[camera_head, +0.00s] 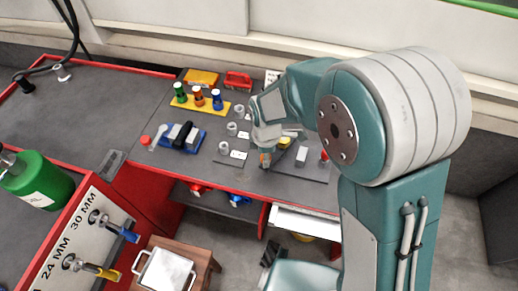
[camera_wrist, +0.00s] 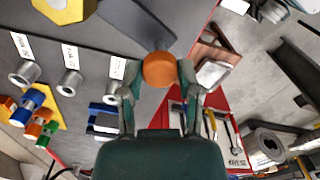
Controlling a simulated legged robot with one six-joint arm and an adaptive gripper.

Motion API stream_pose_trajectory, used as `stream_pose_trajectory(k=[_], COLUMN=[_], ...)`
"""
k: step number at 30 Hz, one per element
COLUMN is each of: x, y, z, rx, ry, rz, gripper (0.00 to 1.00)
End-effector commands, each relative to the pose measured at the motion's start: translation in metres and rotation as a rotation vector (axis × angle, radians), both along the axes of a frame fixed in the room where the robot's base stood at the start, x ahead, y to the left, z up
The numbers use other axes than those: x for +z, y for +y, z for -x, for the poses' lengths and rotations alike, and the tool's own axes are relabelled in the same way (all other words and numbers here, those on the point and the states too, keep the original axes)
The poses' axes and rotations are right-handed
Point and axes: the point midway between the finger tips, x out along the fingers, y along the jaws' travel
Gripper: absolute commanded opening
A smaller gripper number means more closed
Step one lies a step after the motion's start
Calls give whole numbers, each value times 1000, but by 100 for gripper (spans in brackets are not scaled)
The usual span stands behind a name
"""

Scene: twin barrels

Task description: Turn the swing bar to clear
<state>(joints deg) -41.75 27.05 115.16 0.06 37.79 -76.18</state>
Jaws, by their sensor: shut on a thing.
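An orange ball knob (camera_wrist: 159,69) sits between the fingertips of my gripper (camera_wrist: 159,80) in the wrist view, and the gripper is shut on it. A dark grey bar (camera_wrist: 138,22) runs from the knob toward the top left; I take it to be the swing bar. A yellow faceted piece (camera_wrist: 66,8) lies to the left of the bar. My arm hides part of the bench there.
Grey ring sleeves (camera_wrist: 69,82) stand beside white labels. A yellow rack (camera_head: 200,101) holds green, orange and blue pieces. A red-edged bench (camera_head: 90,100) and a stool (camera_head: 170,262) stand nearby.

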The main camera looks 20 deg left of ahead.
Motion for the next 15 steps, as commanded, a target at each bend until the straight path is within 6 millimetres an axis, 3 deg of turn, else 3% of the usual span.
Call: stream_pose_trajectory(k=[15], x=[-2], y=[-32], z=[4], rx=[351], ry=[3], rz=[3], gripper=[0])
